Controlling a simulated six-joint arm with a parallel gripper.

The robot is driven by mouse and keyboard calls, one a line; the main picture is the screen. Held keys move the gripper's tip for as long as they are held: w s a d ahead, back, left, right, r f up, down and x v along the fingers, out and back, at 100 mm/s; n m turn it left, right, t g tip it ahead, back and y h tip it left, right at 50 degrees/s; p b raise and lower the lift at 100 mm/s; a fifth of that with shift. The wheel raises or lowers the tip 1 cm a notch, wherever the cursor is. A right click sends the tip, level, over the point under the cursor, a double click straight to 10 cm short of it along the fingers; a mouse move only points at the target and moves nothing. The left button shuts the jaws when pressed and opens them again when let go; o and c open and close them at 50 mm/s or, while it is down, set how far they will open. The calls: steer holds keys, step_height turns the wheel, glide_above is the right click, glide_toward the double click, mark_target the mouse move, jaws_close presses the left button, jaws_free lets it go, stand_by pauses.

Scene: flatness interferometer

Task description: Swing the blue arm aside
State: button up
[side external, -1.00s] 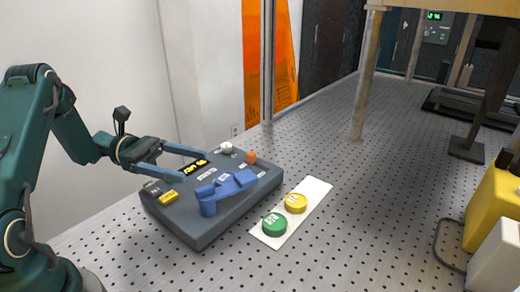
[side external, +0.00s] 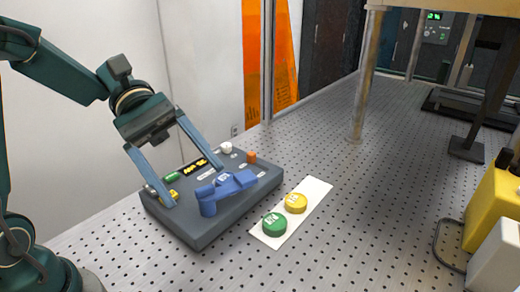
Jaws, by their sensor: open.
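The blue arm (side external: 232,187) lies across the top of the grey instrument box (side external: 206,232), with a round blue post at its front left end. My gripper (side external: 195,187) is open, with its two long blue-grey fingers spread wide and pointing down over the box. One fingertip is near the yellow label at the box's left. The other is just behind the blue arm. I cannot tell whether either finger touches anything. Nothing is held.
A white plate with a green button (side external: 275,223) and a yellow button (side external: 296,203) lies right of the box. A white knob (side external: 226,148) and an orange piece (side external: 251,157) sit at the box's back.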

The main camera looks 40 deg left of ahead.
steer(key=s+d+f+m+y, duration=0.2)
steer(key=s+m+y, duration=0.3)
steer(key=s, duration=0.1)
steer(key=a+f+m+t+y, duration=0.3)
steer(key=a+m+t+y, duration=0.4)
steer(key=a+m+y, duration=0.1)
steer(key=w+r+t, duration=0.1)
steer(key=w+r, duration=0.8)
glide_above(249, 153)
steer(key=s+d, duration=0.2)
steer(key=s, duration=0.2)
step_height(249, 153, down, 6)
steer(key=w+f, duration=0.1)
steer(key=f, duration=0.2)
steer(key=w+a+f+g, duration=0.1)
steer(key=f, duration=0.3)
steer(key=w+a+f+g, duration=0.1)
steer(key=f, duration=0.3)
steer(key=shift+f, duration=0.2)
steer(key=shift+x, duration=0.8)
